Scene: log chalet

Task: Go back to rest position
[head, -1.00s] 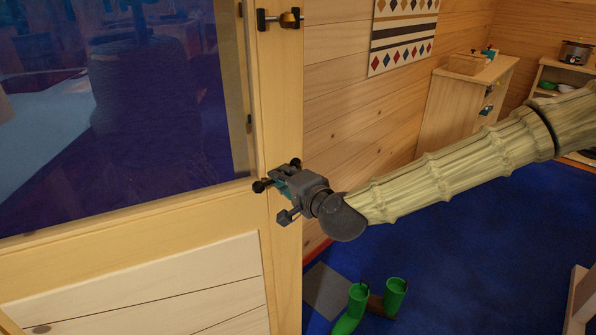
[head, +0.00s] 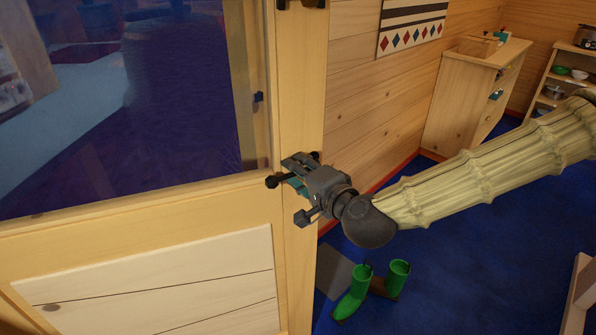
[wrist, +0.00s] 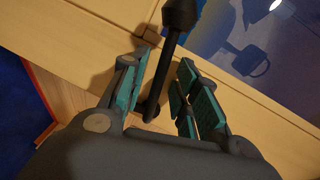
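A wooden door (head: 150,265) with a large glass pane fills the left of the head view. Its black handle (head: 272,182) sits on the door's right edge strip. My gripper (head: 294,172) is at that handle. In the wrist view the black handle bar (wrist: 166,62) runs between the two teal-padded fingers of my gripper (wrist: 163,92). The fingers are apart, with a gap between the bar and the right finger. The bar lies close to the left finger; I cannot tell if they touch. My gripper holds nothing else.
Green boots (head: 355,290) stand on the blue floor (head: 460,270) below my arm, by a grey mat (head: 332,270). A wooden cabinet (head: 465,105) and a shelf (head: 560,80) with bowls stand at the back right. A plank wall (head: 370,110) lies behind the door edge.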

